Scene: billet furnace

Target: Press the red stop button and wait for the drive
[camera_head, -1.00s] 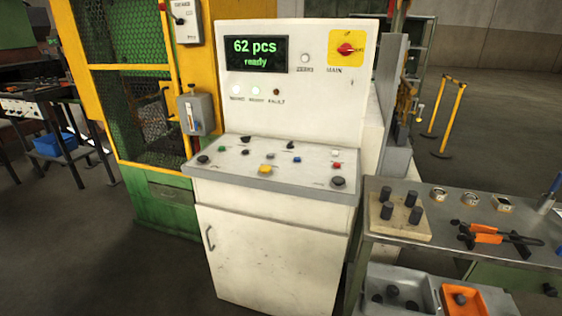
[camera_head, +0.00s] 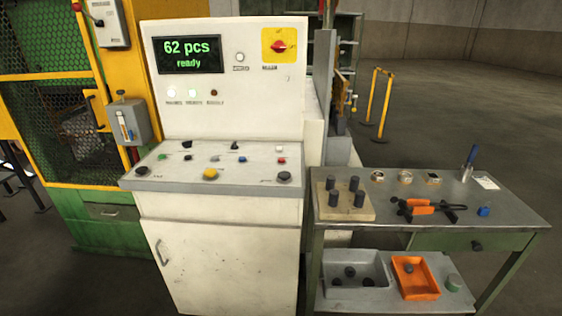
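A white control console (camera_head: 225,250) stands in the middle left of the head view. Its sloped panel (camera_head: 215,168) carries several buttons and knobs. A small red button (camera_head: 281,161) is at the panel's right side, below a white one (camera_head: 280,148). A yellow button (camera_head: 210,174) is at the front middle, with black knobs at both front corners. The display (camera_head: 188,54) reads "62 pcs ready". Two lamps below it glow and the fault lamp (camera_head: 214,93) is dark. A red rotary switch (camera_head: 278,46) sits on a yellow plate. Neither gripper is in view.
A grey workbench (camera_head: 350,226) stands right of the console, with black cylinders on a wooden block (camera_head: 343,207), orange-handled tongs (camera_head: 425,207) and a blue-handled tool. Grey and orange trays (camera_head: 415,292) are on its lower shelf. A yellow-framed mesh cage stands at left. Floor behind the bench is open.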

